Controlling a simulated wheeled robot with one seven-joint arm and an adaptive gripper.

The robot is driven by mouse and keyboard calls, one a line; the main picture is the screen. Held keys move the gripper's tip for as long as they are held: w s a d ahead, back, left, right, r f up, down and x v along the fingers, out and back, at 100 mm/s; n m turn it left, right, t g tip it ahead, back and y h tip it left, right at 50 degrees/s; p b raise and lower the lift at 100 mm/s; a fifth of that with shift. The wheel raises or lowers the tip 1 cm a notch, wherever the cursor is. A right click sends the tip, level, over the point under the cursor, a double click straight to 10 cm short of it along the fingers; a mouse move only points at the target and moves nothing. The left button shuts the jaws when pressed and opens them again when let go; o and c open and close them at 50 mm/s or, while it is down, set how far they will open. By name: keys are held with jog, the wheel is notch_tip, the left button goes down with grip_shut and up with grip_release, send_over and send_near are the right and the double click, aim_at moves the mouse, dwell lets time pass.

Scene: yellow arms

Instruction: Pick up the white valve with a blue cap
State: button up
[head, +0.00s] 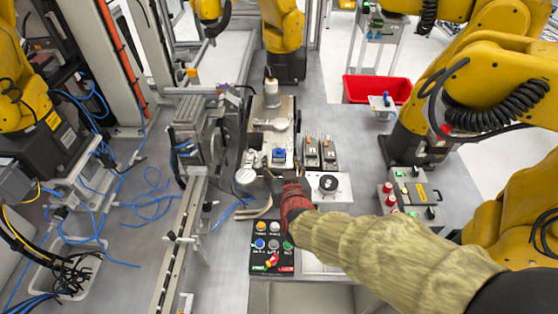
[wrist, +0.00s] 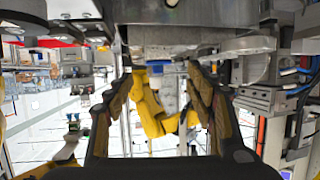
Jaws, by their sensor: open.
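A small part with a blue top (head: 279,154) sits on the metal fixture (head: 256,140) just beyond my gripper (head: 287,183). A white piece with a blue upright part (head: 382,102) stands at the right, in front of the red bin. Both are too small to tell which is the valve. My gripper is at the fixture's near edge, its fingers apart and nothing seen between them. In the wrist view, my gripper (wrist: 160,88) has its two fingers wide apart. A blue patch (wrist: 154,68) shows between them, under a large metal part; its shape is unclear.
A button panel (head: 272,246) lies below my gripper. A metal clamp unit (head: 197,135) stands left. The red bin (head: 378,88) is back right. Yellow robot arms surround the table.

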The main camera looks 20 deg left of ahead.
aim_at(279, 151)
jog(key=x, duration=0.2)
jog(key=b+x, duration=0.1)
jog(key=x, duration=0.2)
jog(key=r+b+x, duration=0.1)
jog(key=x, duration=0.1)
jog(key=shift+w+f, duration=0.15)
jog(key=shift+w, duration=0.4)
jog(key=c, duration=0.4)
jog(key=c, duration=1)
